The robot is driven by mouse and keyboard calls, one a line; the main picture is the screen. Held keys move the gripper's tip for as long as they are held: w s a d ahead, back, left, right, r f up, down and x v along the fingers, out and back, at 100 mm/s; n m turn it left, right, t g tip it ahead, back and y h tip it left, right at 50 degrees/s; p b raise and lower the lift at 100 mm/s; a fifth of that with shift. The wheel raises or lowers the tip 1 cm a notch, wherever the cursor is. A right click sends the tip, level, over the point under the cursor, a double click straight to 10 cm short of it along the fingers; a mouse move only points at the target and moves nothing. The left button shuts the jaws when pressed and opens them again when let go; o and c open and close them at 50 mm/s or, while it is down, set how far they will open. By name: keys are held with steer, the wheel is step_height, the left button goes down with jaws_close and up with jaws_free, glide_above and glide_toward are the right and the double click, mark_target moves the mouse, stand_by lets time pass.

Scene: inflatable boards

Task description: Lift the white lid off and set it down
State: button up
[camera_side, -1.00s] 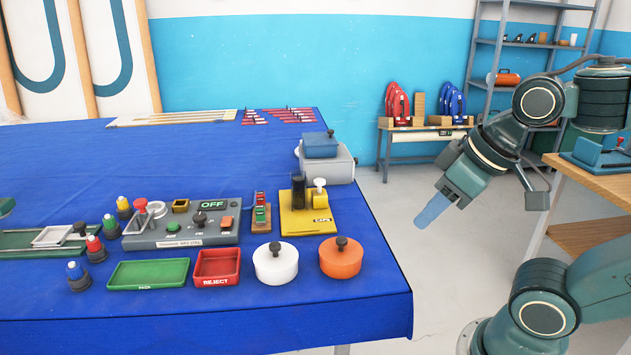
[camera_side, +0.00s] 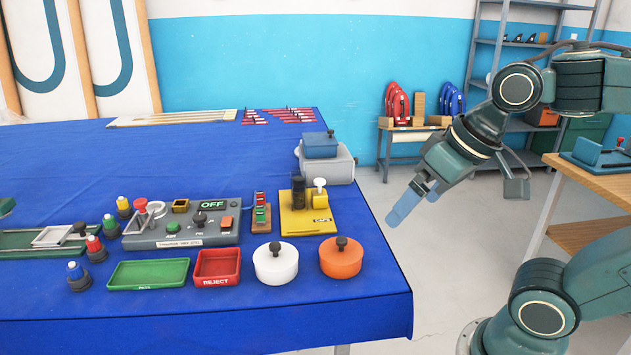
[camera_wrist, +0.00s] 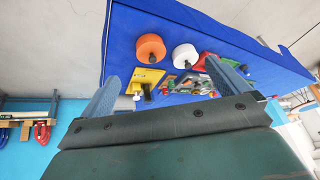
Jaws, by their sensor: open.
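The white lid (camera_side: 275,262) is round with a dark knob on top and sits on a white pot near the front edge of the blue-covered table (camera_side: 230,320). It also shows in the wrist view (camera_wrist: 185,56), left of the red tray. The seam between lid and pot is hard to make out. My gripper (camera_side: 405,205) is in the air off the table's right edge, above and right of the white lid, pointing down-left. Its two blue fingers are apart with nothing between them; they also show in the wrist view (camera_wrist: 162,85).
An orange pot with a dark knob (camera_side: 341,258) stands right beside the white one. Behind are a yellow block with posts (camera_side: 307,224) and a grey control box (camera_side: 182,232). A red REJECT tray (camera_side: 217,267) and green tray (camera_side: 148,274) lie left. The table front is clear.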

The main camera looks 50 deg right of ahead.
steer(key=w+a+r+m+g+y, duration=0.1)
steer(key=w+m, duration=0.5)
steer(key=w, duration=0.1)
steer(key=m+g+y, duration=0.3)
steer(key=m, duration=1.2)
glide_toward(276, 244)
steer(key=v, duration=0.3)
steer(key=shift+s+r, duration=0.1)
steer(key=shift+r, duration=0.05)
steer(key=shift+x, duration=4.35)
steer(key=shift+x, duration=2.6)
